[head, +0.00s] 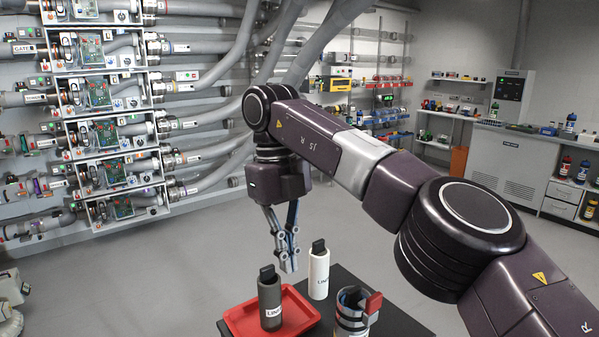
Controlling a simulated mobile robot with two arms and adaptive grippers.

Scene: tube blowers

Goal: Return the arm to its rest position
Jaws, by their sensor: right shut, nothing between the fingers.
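My right arm (330,150) reaches in from the lower right across the middle of the head view. Its gripper (289,268) points down, shut and empty, above the black table. A dark grey canister (270,302) stands upright in the red tray (296,318), just left of and below the fingertips. A white canister (319,274) stands upright on the table to the right of the fingers. I cannot tell the exact gap between the fingers and the canisters. My left gripper is not in the view.
A container with a red part (353,312) stands on the black table (398,327) at the front right. A wall of tube units (110,120) with grey pipes fills the left. Shelves and a grey cabinet (505,152) stand at the back right. The floor between is clear.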

